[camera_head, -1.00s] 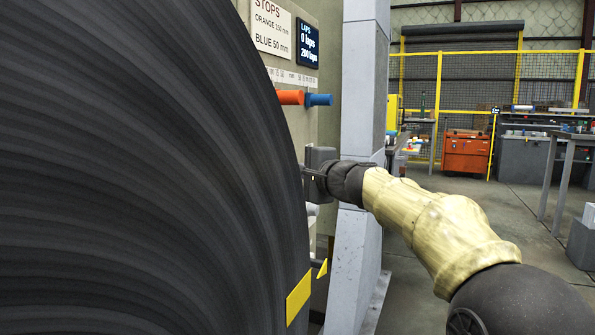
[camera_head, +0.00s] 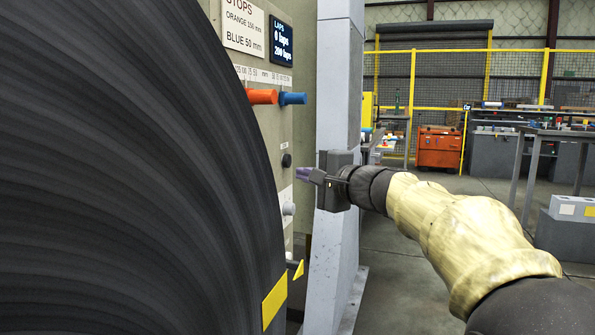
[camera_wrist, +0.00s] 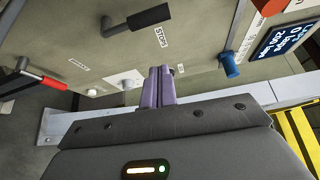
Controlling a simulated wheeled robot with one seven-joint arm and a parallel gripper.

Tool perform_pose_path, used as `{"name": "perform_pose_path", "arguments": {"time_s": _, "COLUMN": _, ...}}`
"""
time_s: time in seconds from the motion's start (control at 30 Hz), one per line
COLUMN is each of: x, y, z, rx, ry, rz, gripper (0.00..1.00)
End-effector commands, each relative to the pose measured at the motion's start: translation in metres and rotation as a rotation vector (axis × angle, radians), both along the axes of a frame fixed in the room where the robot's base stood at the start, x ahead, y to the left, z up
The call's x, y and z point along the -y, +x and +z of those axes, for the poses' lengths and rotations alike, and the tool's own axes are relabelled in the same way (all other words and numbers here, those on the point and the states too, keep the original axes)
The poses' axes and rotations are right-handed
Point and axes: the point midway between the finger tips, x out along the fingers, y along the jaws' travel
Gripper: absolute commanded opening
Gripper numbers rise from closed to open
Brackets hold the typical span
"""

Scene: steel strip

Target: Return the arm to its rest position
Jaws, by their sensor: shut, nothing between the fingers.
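My gripper (camera_head: 305,174) is shut and empty in the head view, at the end of my outstretched arm, in front of the grey post and to the right of the panel. In the wrist view its purple fingers (camera_wrist: 158,86) are pressed together and point toward the panel (camera_wrist: 195,50). They appear apart from the panel and its controls. My arm reaches in from the lower right of the head view.
A large dark coil (camera_head: 120,170) fills the left. The panel carries an orange peg (camera_head: 262,97), a blue peg (camera_head: 292,98) and a black knob (camera_head: 286,160). A grey post (camera_head: 337,90) stands behind my gripper. Open floor (camera_head: 400,270) lies to the right.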

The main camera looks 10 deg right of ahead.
Motion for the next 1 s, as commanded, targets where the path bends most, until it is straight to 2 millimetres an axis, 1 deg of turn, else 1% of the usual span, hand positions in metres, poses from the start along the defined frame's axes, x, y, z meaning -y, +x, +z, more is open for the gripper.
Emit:
{"name": "perform_pose_path", "arguments": {"time_s": 0.13, "x": 0.007, "y": -0.005, "z": 0.0, "rx": 0.001, "ry": 0.0, "rz": -0.008, "gripper": 0.0}}
{"name": "perform_pose_path", "arguments": {"time_s": 0.4, "x": 0.009, "y": -0.004, "z": -0.001, "rx": -0.003, "ry": -0.004, "rz": -0.012, "gripper": 0.0}}
{"name": "perform_pose_path", "arguments": {"time_s": 0.47, "x": 0.008, "y": -0.004, "z": -0.004, "rx": -0.017, "ry": -0.019, "rz": -0.011, "gripper": 0.0}}
{"name": "perform_pose_path", "arguments": {"time_s": 0.53, "x": 0.005, "y": -0.005, "z": -0.013, "rx": -0.049, "ry": -0.056, "rz": -0.009, "gripper": 0.0}}
{"name": "perform_pose_path", "arguments": {"time_s": 0.57, "x": 0.004, "y": -0.006, "z": -0.019, "rx": -0.07, "ry": -0.08, "rz": -0.006, "gripper": 0.0}}
{"name": "perform_pose_path", "arguments": {"time_s": 0.67, "x": -0.002, "y": -0.013, "z": -0.048, "rx": -0.158, "ry": -0.195, "rz": 0.006, "gripper": 0.0}}
{"name": "perform_pose_path", "arguments": {"time_s": 0.7, "x": -0.004, "y": -0.019, "z": -0.062, "rx": -0.199, "ry": -0.253, "rz": 0.015, "gripper": 0.0}}
{"name": "perform_pose_path", "arguments": {"time_s": 0.77, "x": -0.006, "y": -0.029, "z": -0.084, "rx": -0.261, "ry": -0.347, "rz": 0.034, "gripper": 0.0}}
{"name": "perform_pose_path", "arguments": {"time_s": 0.8, "x": -0.007, "y": -0.037, "z": -0.098, "rx": -0.299, "ry": -0.41, "rz": 0.048, "gripper": 0.0}}
{"name": "perform_pose_path", "arguments": {"time_s": 0.87, "x": -0.007, "y": -0.051, "z": -0.118, "rx": -0.353, "ry": -0.506, "rz": 0.074, "gripper": 0.0}}
{"name": "perform_pose_path", "arguments": {"time_s": 0.9, "x": -0.007, "y": -0.062, "z": -0.13, "rx": -0.386, "ry": -0.569, "rz": 0.094, "gripper": 0.0}}
{"name": "perform_pose_path", "arguments": {"time_s": 0.97, "x": -0.005, "y": -0.079, "z": -0.147, "rx": -0.432, "ry": -0.665, "rz": 0.129, "gripper": 0.0}}
{"name": "perform_pose_path", "arguments": {"time_s": 1.0, "x": -0.004, "y": -0.09, "z": -0.157, "rx": -0.459, "ry": -0.728, "rz": 0.155, "gripper": 0.0}}
